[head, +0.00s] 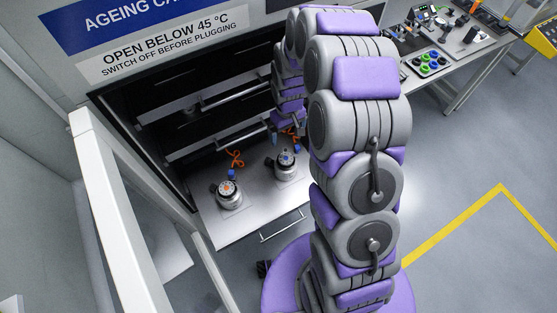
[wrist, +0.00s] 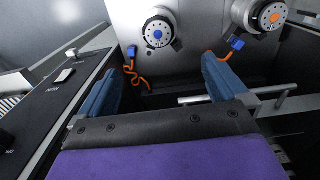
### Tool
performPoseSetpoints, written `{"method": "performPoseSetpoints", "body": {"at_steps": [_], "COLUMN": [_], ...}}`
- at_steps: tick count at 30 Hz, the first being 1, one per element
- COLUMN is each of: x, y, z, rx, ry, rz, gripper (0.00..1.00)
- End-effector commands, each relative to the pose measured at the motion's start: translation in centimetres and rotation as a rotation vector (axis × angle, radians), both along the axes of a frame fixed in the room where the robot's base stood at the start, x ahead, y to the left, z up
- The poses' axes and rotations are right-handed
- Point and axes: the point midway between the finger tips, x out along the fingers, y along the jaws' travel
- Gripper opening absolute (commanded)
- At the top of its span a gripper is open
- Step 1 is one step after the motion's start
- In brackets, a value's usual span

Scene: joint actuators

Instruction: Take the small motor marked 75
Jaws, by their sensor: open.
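Two small silver motors stand on a pulled-out metal shelf (head: 245,225) of the ageing cabinet. One motor (head: 228,195) has an orange centre and stands nearer the front left; it also shows at the top right of the wrist view (wrist: 268,17). The other motor (head: 287,168) has a blue centre and shows at the top middle of the wrist view (wrist: 158,33). I cannot read a 75 on either. My gripper (wrist: 160,72) is open and empty, its blue fingers apart from both motors. In the head view my arm hides part of it.
Each motor has a blue plug and an orange cord; one cord (wrist: 134,75) lies beside the left finger. The shelf has a bar handle (head: 283,226). Higher shelves (head: 195,103) and the open door frame (head: 110,210) bound the space. A bench with controls (head: 430,62) stands at right.

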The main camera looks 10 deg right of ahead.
Motion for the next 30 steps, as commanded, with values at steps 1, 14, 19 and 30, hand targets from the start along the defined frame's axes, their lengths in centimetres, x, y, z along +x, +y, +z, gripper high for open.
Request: {"method": "performPoseSetpoints", "body": {"at_steps": [1, 14, 19, 30], "x": [0.3, 1.1, 1.1, 1.2], "y": [-0.1, -0.3, -0.1, -0.3], "z": [-0.9, -4.9, -8.4, -14.2], "rx": [0.0, 0.001, -0.001, 0.001], "ry": [0.0, -0.008, -0.006, -0.012], "rz": [0.004, 0.013, 0.014, 0.013], "gripper": [1.0, 1.0, 1.0, 1.0]}}
